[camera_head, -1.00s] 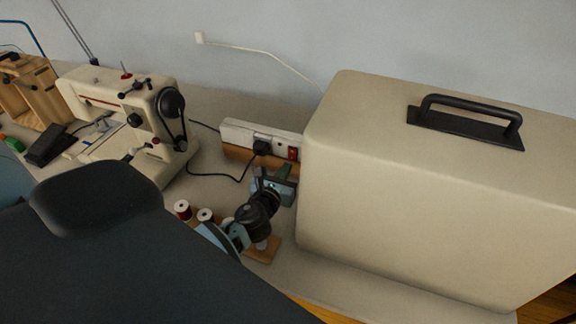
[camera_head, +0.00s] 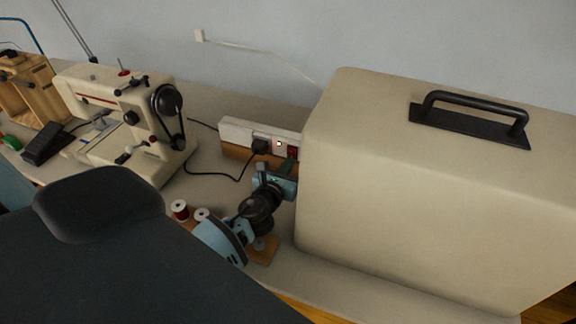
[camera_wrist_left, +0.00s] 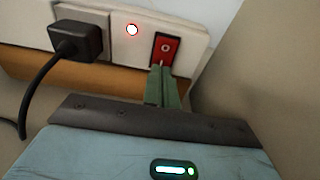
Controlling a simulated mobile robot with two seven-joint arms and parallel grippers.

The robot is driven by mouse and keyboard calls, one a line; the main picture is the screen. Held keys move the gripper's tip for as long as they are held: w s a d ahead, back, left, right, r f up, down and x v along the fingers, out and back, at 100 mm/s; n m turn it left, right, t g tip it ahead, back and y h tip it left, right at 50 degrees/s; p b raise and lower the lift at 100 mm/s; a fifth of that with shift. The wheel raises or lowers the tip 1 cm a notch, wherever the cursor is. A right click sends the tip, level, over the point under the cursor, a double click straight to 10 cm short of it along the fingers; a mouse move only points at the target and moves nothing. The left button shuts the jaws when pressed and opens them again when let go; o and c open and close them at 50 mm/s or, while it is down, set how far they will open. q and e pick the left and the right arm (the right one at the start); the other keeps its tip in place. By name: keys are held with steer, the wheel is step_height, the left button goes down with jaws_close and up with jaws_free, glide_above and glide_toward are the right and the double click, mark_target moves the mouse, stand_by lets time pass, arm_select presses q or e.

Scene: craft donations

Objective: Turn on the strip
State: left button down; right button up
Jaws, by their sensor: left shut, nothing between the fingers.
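The white power strip (camera_head: 236,132) stands on a wooden block against the wall; it also shows in the left wrist view (camera_wrist_left: 190,38). A black plug (camera_wrist_left: 78,38) sits in the socket. My left gripper (camera_wrist_left: 163,84) is shut and empty, its green fingertips at the lower edge of the switch, seemingly touching it. My right gripper is not in view.
A large beige case (camera_head: 400,190) with a black handle stands close to the right of the strip and gripper. A sewing machine (camera_head: 125,115) stands to the left. Thread spools (camera_head: 180,210) stand near my left wrist. A black cable (camera_head: 225,176) lies on the table.

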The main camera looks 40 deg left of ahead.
arm_select(q)
steer(key=shift+s+r, duration=0.1)
steer(key=shift+s, duration=0.2)
steer(key=v, duration=0.6)
steer(key=shift+s+d, duration=0.2)
steer(key=shift+s, duration=0.45)
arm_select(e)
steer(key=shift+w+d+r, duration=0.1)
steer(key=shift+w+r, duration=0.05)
